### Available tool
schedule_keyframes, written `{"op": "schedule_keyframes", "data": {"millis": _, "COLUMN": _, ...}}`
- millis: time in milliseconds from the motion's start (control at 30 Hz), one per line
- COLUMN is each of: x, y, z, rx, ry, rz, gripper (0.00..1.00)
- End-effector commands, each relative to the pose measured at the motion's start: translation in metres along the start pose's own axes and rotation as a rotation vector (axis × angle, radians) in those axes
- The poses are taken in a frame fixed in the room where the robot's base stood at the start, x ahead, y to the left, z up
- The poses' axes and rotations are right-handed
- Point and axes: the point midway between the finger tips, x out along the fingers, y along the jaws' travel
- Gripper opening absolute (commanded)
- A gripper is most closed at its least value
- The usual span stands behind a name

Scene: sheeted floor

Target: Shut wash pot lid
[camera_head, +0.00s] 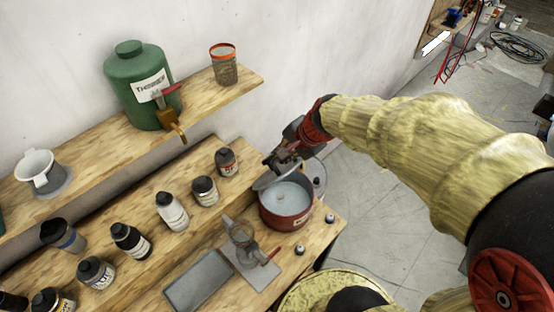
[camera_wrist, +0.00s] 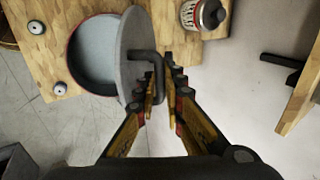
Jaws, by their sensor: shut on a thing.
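The red wash pot (camera_head: 286,220) stands on the right end of the wooden bench, with pale grey liquid inside. In the wrist view its rim (camera_wrist: 70,58) shows at upper left. The round grey lid (camera_head: 268,181) is tilted over the pot's far left side, leaving much of the opening uncovered. In the wrist view the lid (camera_wrist: 128,40) is seen steeply tilted, with a dark bent handle (camera_wrist: 158,66). My gripper (camera_head: 284,160) is above the lid, and its fingers (camera_wrist: 163,92) are shut on the handle. The exact contact is partly hidden.
Several paint bottles (camera_head: 172,211) line the bench left of the pot. A small bottle (camera_head: 227,162) stands close behind it. A shelf holds a green thinner tank (camera_head: 130,75). Floor is open at right.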

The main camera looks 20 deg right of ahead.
Motion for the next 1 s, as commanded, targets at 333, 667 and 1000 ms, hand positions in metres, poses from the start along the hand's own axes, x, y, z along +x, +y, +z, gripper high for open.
{"op": "schedule_keyframes", "data": {"millis": 333, "x": 0.007, "y": 0.033, "z": -0.001, "rx": 0.002, "ry": 0.004, "rz": -0.147, "gripper": 0.0}}
{"op": "schedule_keyframes", "data": {"millis": 667, "x": 0.01, "y": 0.058, "z": -0.001, "rx": 0.003, "ry": 0.005, "rz": -0.283, "gripper": 0.0}}
{"op": "schedule_keyframes", "data": {"millis": 1000, "x": 0.019, "y": 0.081, "z": 0.0, "rx": -0.001, "ry": 0.002, "rz": -0.35, "gripper": 0.0}}
